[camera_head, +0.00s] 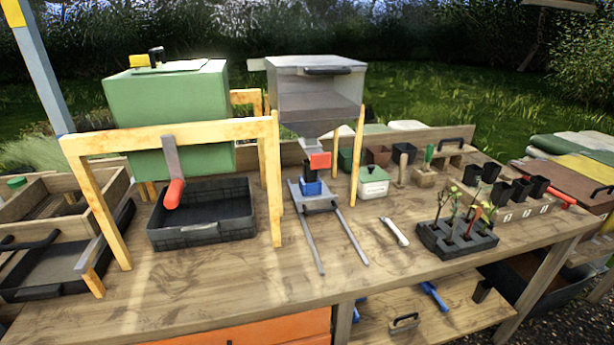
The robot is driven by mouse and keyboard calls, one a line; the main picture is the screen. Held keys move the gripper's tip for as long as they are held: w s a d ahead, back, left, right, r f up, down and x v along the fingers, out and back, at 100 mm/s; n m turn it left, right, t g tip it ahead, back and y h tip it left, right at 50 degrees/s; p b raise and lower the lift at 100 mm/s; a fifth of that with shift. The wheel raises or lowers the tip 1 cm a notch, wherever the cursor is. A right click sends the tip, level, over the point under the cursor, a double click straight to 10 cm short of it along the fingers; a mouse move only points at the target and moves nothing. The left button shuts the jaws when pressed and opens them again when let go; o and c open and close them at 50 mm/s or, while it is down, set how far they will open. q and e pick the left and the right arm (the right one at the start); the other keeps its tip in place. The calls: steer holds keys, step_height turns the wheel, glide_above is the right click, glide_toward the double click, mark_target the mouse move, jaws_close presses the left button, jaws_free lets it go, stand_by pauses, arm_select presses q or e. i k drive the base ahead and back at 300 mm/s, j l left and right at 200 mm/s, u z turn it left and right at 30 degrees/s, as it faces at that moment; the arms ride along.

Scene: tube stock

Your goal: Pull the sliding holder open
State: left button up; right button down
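What looks like the sliding holder is a grey plate (319,206) on two thin metal rails (354,240) fixed along the wooden workbench (250,290). It sits at the back end of the rails, and the rails run bare toward the front. A blue cup-like piece (312,188) stands on the plate, with a dark part beside or behind it. A grey hopper (318,92) with a red-orange outlet (320,160) is above it. Whether the outlet touches the blue piece I cannot tell. Neither of my grippers is in view.
Left of the rails, a wooden frame (180,134) with a red-handled lever (174,194) spans a black tray (200,234). Right of them are a white-handled tool (395,231) and a black seedling tray (457,248). The bench in front of the rails is clear.

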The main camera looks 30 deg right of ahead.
mark_target(314, 193)
steer(key=l+z, duration=0.45)
steer(key=i+l+z, duration=0.1)
steer(key=z, duration=0.3)
steer(key=l, duration=0.1)
